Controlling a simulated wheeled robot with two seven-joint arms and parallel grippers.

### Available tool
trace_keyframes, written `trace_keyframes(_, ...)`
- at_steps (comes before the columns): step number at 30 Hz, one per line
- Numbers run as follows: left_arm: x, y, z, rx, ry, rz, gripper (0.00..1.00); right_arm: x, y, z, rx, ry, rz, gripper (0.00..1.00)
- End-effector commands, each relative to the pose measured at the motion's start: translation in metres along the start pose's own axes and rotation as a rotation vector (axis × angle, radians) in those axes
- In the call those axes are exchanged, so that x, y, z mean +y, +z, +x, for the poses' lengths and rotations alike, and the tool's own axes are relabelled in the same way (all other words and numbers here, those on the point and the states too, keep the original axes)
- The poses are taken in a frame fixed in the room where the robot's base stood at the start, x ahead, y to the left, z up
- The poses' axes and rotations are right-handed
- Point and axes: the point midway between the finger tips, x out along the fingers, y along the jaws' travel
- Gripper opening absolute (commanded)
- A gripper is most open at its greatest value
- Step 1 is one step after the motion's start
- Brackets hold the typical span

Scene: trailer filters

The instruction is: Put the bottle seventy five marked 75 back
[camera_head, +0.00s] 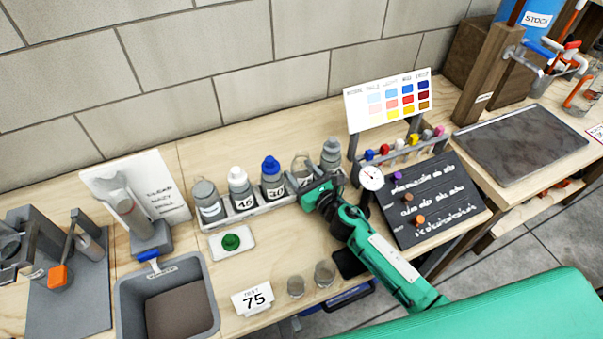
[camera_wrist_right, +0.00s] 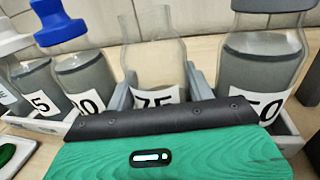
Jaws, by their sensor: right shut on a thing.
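The bottle marked 75 (camera_head: 301,166) is clear, looks empty and has no cap. It stands upright in line with the other bottles at the rack (camera_head: 250,214). My right gripper (camera_head: 312,188) is shut on it from the front. In the right wrist view, my gripper's grey fingers (camera_wrist_right: 158,88) flank the bottle (camera_wrist_right: 155,62), and its 75 label is partly covered. The gripper hides the bottle's base, so I cannot tell whether it rests on the rack floor. My left gripper is not in view.
A blue-capped bottle (camera_head: 272,180) and a grey bottle marked 50 (camera_wrist_right: 262,75) stand close on either side. A black board (camera_head: 430,200) stands right.

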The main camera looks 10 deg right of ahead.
Motion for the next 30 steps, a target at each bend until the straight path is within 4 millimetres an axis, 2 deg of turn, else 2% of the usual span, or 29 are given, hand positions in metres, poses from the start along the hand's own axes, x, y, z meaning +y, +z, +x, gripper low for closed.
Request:
trace_keyframes(7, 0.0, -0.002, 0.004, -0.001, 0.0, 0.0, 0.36, 0.0, -0.003, 0.0, -0.002, 0.0, 0.001, 0.16)
trace_keyframes(8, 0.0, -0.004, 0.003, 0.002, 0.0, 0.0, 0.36, 0.0, -0.003, 0.0, 0.0, 0.0, 0.001, 0.57)
trace_keyframes(9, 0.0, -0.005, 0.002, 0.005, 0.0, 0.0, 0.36, 0.0, -0.003, 0.0, 0.0, 0.0, 0.001, 0.62)
trace_keyframes(21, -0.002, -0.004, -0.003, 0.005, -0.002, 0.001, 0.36, 0.0, 0.002, -0.001, 0.0, 0.0, 0.0, 0.62)
trace_keyframes(25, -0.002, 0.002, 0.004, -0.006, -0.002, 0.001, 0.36, 0.0, -0.002, -0.021, 0.001, 0.0, 0.0, 0.62)
trace_keyframes(30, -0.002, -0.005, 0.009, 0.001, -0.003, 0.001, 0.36, 0.0, -0.003, -0.057, 0.002, 0.0, -0.001, 0.62)
